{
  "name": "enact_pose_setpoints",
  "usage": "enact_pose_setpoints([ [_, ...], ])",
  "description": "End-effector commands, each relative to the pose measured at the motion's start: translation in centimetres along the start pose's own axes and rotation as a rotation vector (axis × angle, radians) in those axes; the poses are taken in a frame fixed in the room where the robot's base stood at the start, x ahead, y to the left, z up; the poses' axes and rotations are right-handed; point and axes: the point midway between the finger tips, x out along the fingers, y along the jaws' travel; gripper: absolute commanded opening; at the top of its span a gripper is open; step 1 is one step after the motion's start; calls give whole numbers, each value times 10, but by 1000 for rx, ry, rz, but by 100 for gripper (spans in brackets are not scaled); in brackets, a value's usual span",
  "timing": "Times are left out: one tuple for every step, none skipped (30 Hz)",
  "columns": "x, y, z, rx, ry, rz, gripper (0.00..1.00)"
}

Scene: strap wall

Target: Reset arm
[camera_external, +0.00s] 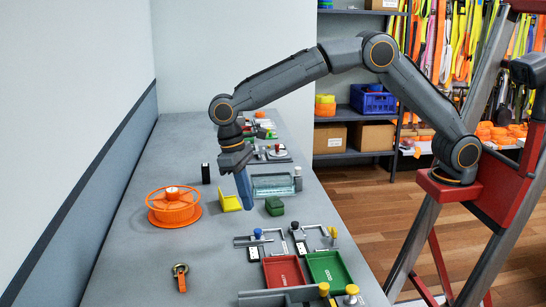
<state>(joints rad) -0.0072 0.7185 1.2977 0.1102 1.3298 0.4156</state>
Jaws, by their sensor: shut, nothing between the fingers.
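My gripper (246,203) hangs from the bent arm over the grey bench (130,260). Its fingers point down, shut, with nothing between them. The fingertips show between a yellow bracket-like piece (230,203) on the left and a small green box (274,206) on the right. I cannot tell how high the tips are above the bench. The arm reaches across from the red mount at the right.
An orange spool (174,206) stands left of the gripper, a black block (206,173) behind it. A clear box (273,185) sits behind the green box. Red (283,271) and green (329,268) trays with fixtures are in front. An orange strap piece (181,277) lies front left.

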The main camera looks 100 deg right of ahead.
Motion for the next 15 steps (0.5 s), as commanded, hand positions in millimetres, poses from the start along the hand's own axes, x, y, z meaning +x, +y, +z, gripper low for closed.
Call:
enact_pose_setpoints([
  [1, 7, 11, -16, 11, 1, 0],
  [3, 12, 18, -29, 20, 2, 0],
  [7, 19, 28, -48, 33, 3, 0],
  [10, 25, 36, -63, 44, 4, 0],
  [14, 31, 45, -79, 54, 6, 0],
  [19, 39, 57, -100, 68, 7, 0],
  [23, 46, 66, -118, 79, 8, 0],
  [28, 52, 76, -134, 89, 10, 0],
  [33, 61, 89, -157, 104, 12, 0],
  [38, 68, 99, -174, 114, 14, 0],
  [43, 74, 109, -191, 125, 16, 0],
  [50, 84, 123, -216, 139, 19, 0],
  [56, 91, 134, -232, 148, 21, 0],
  [61, 98, 145, -251, 159, 23, 0],
  [69, 108, 161, -275, 171, 26, 0],
])
